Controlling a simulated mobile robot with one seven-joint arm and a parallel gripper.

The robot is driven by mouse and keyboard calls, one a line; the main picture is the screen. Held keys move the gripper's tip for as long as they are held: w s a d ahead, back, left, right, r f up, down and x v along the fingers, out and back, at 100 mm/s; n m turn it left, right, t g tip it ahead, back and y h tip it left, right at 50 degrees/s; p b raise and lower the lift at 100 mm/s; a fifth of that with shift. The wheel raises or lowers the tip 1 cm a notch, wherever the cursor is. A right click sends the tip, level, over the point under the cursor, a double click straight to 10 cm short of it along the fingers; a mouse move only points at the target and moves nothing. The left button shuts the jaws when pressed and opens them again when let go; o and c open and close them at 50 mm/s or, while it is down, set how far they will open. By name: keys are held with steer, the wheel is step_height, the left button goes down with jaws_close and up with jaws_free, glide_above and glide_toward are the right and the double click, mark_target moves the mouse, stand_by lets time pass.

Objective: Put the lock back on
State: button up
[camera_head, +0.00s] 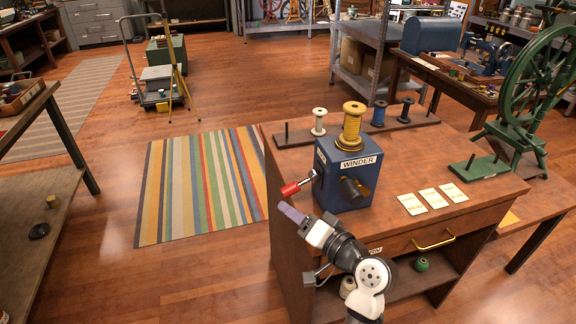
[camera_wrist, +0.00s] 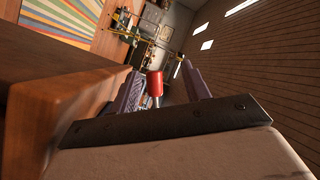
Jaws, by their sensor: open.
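The blue winder box (camera_head: 345,185), labelled WINDER, stands on the wooden counter with a large yellow spool (camera_head: 353,122) on top. A crank with a red handle (camera_head: 291,188) sticks out from its left side. My gripper (camera_head: 290,211) is open and empty, just below and in front of the red handle, beyond the counter's left edge. In the wrist view, the red handle (camera_wrist: 155,84) shows between the two purple fingers, apparently ahead of them and not gripped. A dark knob (camera_head: 354,188) is on the winder's front. I cannot make out a lock for certain.
The counter (camera_head: 385,165) carries a rack with white (camera_head: 319,121), blue (camera_head: 378,113) and dark spools, and three cards (camera_head: 433,198). Below is a drawer with a brass handle (camera_head: 433,240). A green spinning wheel (camera_head: 528,95) stands right. The striped rug (camera_head: 205,185) is clear.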

mark_target(294, 193)
steer(key=s+d+m+p, duration=0.1)
steer(key=d, duration=0.1)
steer(key=s+d+m+t+p, duration=0.1)
steer(key=d, duration=0.1)
steer(key=s+d+m+h+p, duration=0.1)
steer(key=d, duration=0.2)
steer(key=shift+s+r+t, duration=0.15)
steer(key=shift+r+t, duration=0.15)
steer(key=shift+r, duration=0.1)
steer(key=p+x, duration=0.3)
steer(key=x, duration=1)
steer(key=shift+w+a+f, duration=0.15)
steer(key=shift+w, duration=0.15)
jaws_close()
